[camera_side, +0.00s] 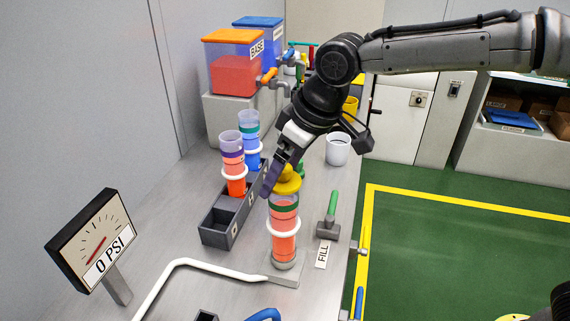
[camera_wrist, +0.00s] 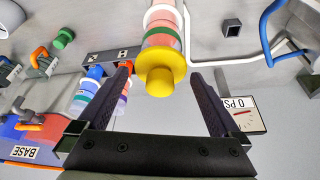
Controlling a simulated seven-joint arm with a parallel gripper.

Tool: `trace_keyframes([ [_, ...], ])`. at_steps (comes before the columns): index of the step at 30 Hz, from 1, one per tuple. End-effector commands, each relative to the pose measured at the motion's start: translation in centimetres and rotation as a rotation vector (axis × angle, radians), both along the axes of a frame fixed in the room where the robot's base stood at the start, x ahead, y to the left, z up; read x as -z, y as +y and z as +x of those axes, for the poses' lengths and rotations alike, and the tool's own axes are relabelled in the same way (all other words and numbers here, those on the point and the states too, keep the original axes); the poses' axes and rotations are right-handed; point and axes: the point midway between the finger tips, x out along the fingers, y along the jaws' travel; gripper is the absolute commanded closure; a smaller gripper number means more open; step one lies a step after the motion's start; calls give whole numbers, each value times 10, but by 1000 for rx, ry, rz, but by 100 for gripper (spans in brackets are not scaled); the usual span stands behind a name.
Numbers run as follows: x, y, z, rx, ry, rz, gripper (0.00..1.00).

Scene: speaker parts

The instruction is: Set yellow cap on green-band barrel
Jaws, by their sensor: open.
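The green-band barrel (camera_side: 284,222) stands upright on a grey base at the FILL label, with red-orange liquid inside and a white ring around it. The yellow cap (camera_side: 287,182) sits on top of this barrel, just above its green band. In the wrist view the cap (camera_wrist: 160,72) covers the barrel's end, with the green band (camera_wrist: 160,39) behind it. My gripper (camera_wrist: 160,74) is open, with a dark finger on each side of the cap and visible gaps to both. In the side view my gripper (camera_side: 279,172) is at the cap's height; one finger shows clearly at its left.
A dark rack (camera_side: 219,226) left of the barrel holds a purple-band barrel (camera_side: 232,165) and a blue barrel (camera_side: 250,140). A gauge (camera_side: 97,243) reads 0 PSI. A white pipe (camera_side: 195,263) runs to the base.

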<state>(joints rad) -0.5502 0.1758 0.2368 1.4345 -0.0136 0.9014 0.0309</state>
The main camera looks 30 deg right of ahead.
Motion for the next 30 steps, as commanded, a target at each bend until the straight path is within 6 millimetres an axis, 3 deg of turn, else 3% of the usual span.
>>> trace_keyframes([
  [7,-22,-4,-7,0,-4,3,0],
  [21,-109,-22,-39,0,-3,2,0],
  [30,-134,-37,-43,23,-12,7,0],
])
